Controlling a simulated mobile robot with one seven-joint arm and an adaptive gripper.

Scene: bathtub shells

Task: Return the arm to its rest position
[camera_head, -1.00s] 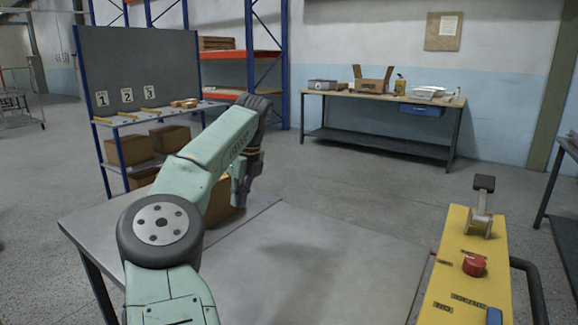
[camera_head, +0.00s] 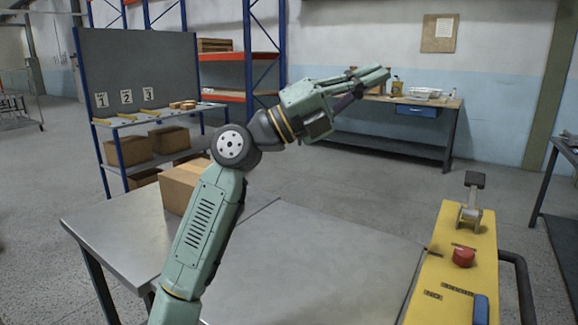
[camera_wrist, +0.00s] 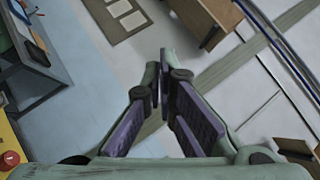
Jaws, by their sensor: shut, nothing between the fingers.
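My gripper (camera_head: 382,76) is raised at the upper middle of the head view, pointing right and slightly up, in front of the far workbench. It is empty and its fingers are together. In the wrist view my gripper (camera_wrist: 165,68) shows its purple-padded fingers meeting at the tips, with nothing between them. My arm rises from the bottom of the head view and bends at the elbow above the near metal table (camera_head: 320,255).
A cardboard box (camera_head: 182,188) sits on the near table, left of my arm. A yellow control panel (camera_head: 452,265) with a red button (camera_head: 464,257) and a lever (camera_head: 472,200) stands at right. Behind are a numbered shelf rack (camera_head: 135,115) and a workbench (camera_head: 440,115).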

